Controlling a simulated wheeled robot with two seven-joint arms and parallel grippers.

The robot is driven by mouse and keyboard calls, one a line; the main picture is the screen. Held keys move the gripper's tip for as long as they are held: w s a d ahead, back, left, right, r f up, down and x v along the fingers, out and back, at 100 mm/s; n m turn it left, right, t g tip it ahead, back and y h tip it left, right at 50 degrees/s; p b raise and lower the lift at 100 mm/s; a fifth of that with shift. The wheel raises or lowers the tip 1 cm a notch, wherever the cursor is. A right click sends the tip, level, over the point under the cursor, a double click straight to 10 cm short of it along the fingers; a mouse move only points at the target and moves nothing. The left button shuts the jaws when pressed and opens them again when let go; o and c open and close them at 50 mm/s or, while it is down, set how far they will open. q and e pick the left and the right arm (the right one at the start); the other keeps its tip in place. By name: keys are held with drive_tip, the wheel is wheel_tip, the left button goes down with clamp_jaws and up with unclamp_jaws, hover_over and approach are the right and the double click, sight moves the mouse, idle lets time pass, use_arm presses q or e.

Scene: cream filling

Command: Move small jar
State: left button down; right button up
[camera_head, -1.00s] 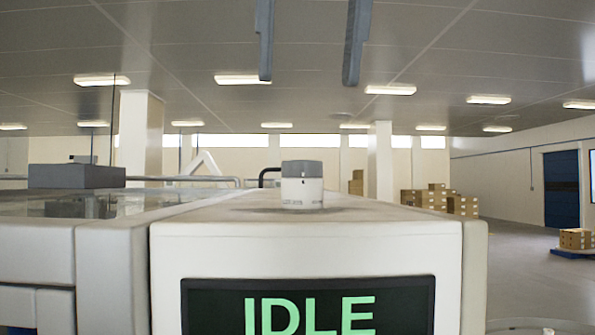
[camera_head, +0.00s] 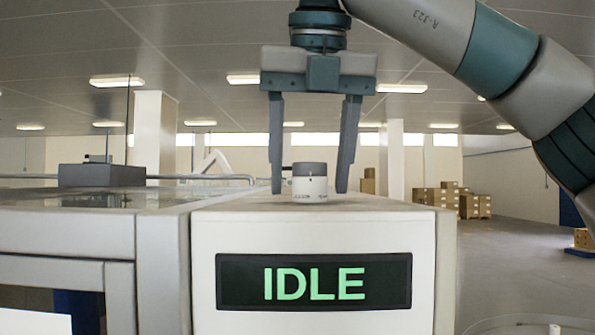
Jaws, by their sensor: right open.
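A small white jar (camera_head: 310,187) with a grey lid stands upright on top of the white machine housing (camera_head: 225,215). My right gripper (camera_head: 309,190) comes down from above, its arm reaching in from the upper right. It is open, with one long grey finger on each side of the jar. A gap shows between the jar and each finger, so neither appears to touch it. My left gripper is not seen.
The housing's front has a black screen (camera_head: 230,282) reading IDLE in green. A glass-topped section with a dark grey box (camera_head: 102,175) lies to the left. Cardboard boxes (camera_head: 437,198) stand far back right. The housing top around the jar is clear.

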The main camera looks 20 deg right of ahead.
drive_tip(key=shift+w+f, duration=0.15)
drive_tip(key=shift+f, duration=0.05)
drive_tip(key=shift+a, duration=0.1)
drive_tip(key=shift+c, duration=0.6)
drive_tip(key=c, duration=1)
drive_tip(key=shift+c, duration=0.2)
